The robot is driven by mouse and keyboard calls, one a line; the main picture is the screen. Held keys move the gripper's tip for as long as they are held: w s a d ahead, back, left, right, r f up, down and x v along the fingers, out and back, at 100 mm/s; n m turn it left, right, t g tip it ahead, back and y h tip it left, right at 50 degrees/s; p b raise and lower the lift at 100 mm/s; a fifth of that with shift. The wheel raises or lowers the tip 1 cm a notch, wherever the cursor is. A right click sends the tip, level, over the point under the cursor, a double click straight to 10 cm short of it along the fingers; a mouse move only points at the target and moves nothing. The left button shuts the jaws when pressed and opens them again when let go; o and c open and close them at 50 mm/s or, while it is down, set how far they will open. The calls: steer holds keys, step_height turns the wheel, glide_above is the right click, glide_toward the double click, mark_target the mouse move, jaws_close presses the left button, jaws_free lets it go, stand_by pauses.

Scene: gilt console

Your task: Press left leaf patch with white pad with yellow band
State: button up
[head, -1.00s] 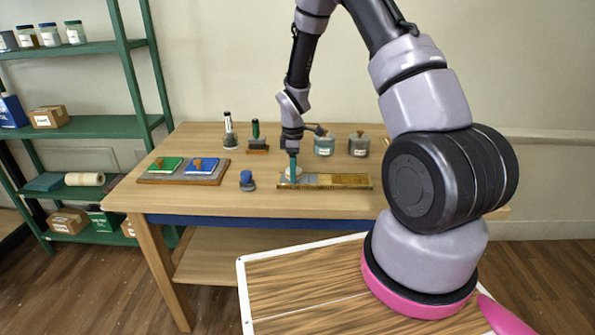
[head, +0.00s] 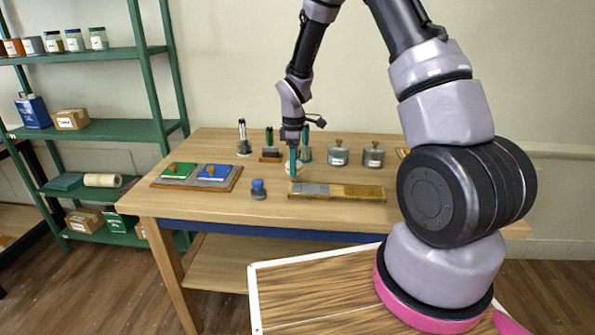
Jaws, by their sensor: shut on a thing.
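A long strip (head: 360,192) lies near the table's front edge. Its left part (head: 312,189) is grey and its right part is gold and brownish; separate leaf patches are too small to tell apart.
A blue-knobbed tool (head: 258,189) stands left of the strip. A tray (head: 233,184) with green and blue pads is farther left. Two lidded jars (head: 338,154) (head: 373,155) and several upright tools (head: 243,140) stand behind. The table's front right is clear.

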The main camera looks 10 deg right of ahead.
steer(key=shift+r, duration=1.05)
